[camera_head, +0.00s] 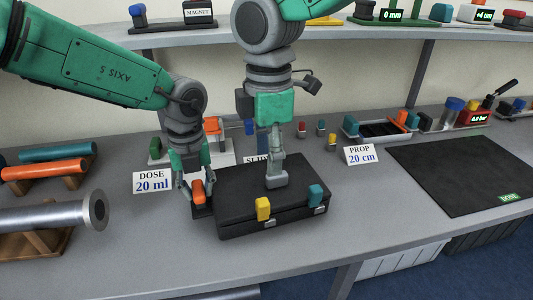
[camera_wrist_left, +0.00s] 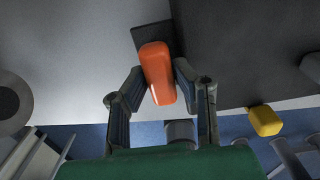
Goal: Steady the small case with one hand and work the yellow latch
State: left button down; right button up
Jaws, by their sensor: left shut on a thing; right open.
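The small black case (camera_head: 240,190) lies flat on the table with its lid down. The yellow latch (camera_head: 263,208) sits at its front edge and also shows in the left wrist view (camera_wrist_left: 264,120). A teal latch (camera_head: 315,195) is further right on that edge. An orange block (camera_head: 198,191) stands on a dark piece at the case's left side. My left gripper (camera_head: 190,190) is shut on the orange block (camera_wrist_left: 157,72), one finger on each side. My right gripper (camera_head: 277,180) is open, pointing down over the lid, behind and right of the yellow latch; contact is unclear.
A "DOSE 20 ml" card (camera_head: 153,183) stands left of the case. A metal cylinder (camera_head: 50,217) lies on a wooden stand at the left. A "PROP 20 cm" card (camera_head: 361,155) and a black mat (camera_head: 470,175) are to the right. Table in front of the case is clear.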

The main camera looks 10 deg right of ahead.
pick_arm(q)
jog(key=c, duration=1.2)
grip_release()
